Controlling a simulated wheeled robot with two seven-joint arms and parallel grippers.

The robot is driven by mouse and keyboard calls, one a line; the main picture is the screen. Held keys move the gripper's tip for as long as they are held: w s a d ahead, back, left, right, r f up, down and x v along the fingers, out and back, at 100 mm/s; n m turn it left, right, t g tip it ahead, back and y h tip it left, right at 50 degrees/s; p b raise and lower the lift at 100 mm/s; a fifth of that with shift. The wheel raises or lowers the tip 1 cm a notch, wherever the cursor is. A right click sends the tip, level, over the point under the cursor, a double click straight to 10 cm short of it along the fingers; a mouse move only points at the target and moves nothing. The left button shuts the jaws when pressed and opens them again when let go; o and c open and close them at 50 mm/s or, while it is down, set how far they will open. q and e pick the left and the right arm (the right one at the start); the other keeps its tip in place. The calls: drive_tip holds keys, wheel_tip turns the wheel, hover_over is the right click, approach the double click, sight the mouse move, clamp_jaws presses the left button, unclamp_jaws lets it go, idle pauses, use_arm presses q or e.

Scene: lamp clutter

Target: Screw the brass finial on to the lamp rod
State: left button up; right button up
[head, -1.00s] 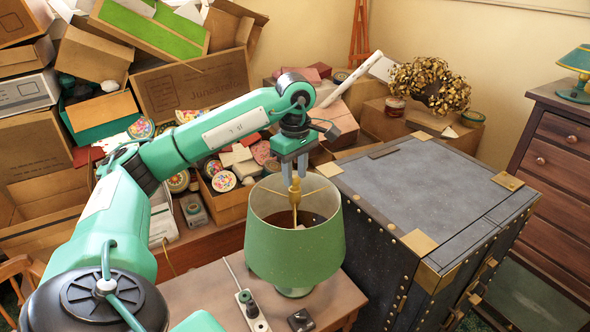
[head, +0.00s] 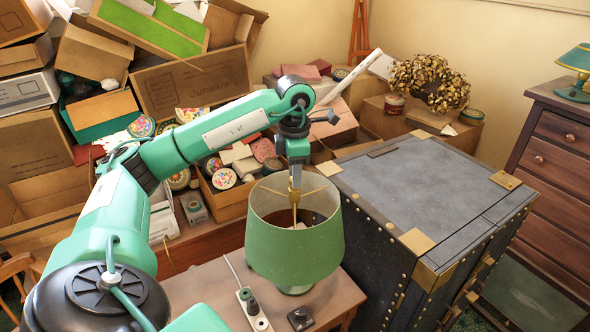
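The green lamp shade (head: 294,245) stands upright on the wooden table, with its top open. Inside it the thin lamp rod (head: 295,217) rises to the middle of the brass shade spokes. The brass finial (head: 294,196) is at the top of the rod, in line with it and mostly hidden by my fingers. My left gripper (head: 295,183) points straight down over the shade opening. Its fingers show edge-on, one behind the other, and appear shut on the finial. I cannot tell how deep the finial sits on the rod. My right gripper is not in view.
A dark studded trunk (head: 420,200) stands close to the right of the shade. A power strip (head: 252,308) and a small black box (head: 301,319) lie on the wooden table (head: 205,292). Cartons and an open box of tins (head: 228,202) crowd the back left.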

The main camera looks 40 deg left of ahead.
use_arm(q)
drive_tip(key=n, duration=0.4)
drive_tip(key=shift+p, duration=0.35)
drive_tip(key=n, duration=0.3)
drive_tip(key=shift+n, duration=0.3)
drive_tip(key=c, duration=0.7)
drive_tip(key=m, duration=0.4)
drive_tip(key=o, duration=0.5)
drive_tip(key=shift+m+b, duration=0.3)
drive_tip(key=shift+m, duration=0.2)
drive_tip(key=o, duration=0.5)
